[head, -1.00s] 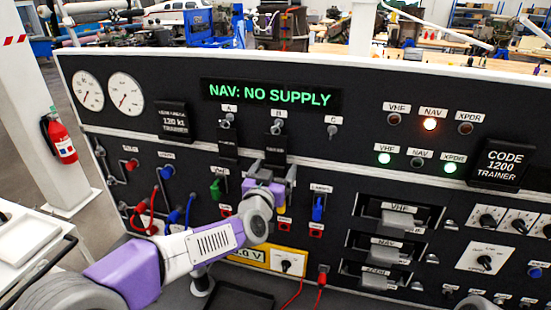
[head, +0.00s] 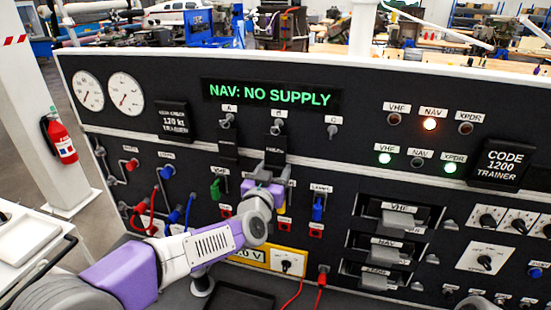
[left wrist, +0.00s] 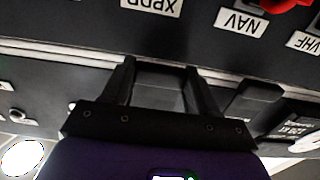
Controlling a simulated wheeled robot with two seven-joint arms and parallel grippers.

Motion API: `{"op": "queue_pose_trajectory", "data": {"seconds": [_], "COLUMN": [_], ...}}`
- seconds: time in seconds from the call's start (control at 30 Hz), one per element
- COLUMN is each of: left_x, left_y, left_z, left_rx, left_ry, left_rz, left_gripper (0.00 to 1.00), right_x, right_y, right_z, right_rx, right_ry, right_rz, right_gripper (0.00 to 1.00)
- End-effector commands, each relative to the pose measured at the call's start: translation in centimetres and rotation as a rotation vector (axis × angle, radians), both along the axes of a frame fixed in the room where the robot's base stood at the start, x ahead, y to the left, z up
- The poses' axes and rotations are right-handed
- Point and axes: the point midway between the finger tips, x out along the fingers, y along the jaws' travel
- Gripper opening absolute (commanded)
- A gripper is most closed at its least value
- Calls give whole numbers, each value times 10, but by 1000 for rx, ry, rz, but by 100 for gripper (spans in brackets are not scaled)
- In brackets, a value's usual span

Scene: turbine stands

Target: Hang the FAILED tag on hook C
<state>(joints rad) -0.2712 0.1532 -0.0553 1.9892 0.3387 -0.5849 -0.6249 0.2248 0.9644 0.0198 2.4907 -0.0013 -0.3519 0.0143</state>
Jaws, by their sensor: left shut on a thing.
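Hook C (head: 332,130) is a small bare hook below its label, right of hook B (head: 278,125) on the black panel in the head view. A dark tag (head: 275,144) hangs below hook B; its small lettering is too blurred to read. My left gripper (head: 266,172) is at the lower part of this tag, in front of the panel. In the left wrist view, my left gripper (left wrist: 160,88) is shut on the dark tag (left wrist: 158,78), which shows between its two fingers. Another dark tag (head: 228,145) hangs below hook A (head: 227,121). My right gripper is out of view.
A green display (head: 270,94) reading NAV: NO SUPPLY sits above the hooks. Below are red and blue cables (head: 150,210), a green lever (head: 216,189) and a blue lever (head: 318,207). Radio slots (head: 400,215) are at right. Panel around hook C is clear.

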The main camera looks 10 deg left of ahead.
Motion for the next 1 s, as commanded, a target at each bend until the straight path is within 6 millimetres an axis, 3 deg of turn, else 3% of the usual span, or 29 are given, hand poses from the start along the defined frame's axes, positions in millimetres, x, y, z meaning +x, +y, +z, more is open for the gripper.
{"op": "queue_pose_trajectory", "data": {"seconds": [0.63,1.0], "left_x": [-11,-32], "left_y": [0,1], "left_z": [0,0], "left_rx": [0,-1], "left_ry": [-1,0], "left_rz": [0,-1], "left_gripper": [0,0], "right_x": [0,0], "right_y": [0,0], "right_z": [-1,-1], "right_rx": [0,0], "right_ry": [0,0], "right_rz": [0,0], "right_gripper": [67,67]}}
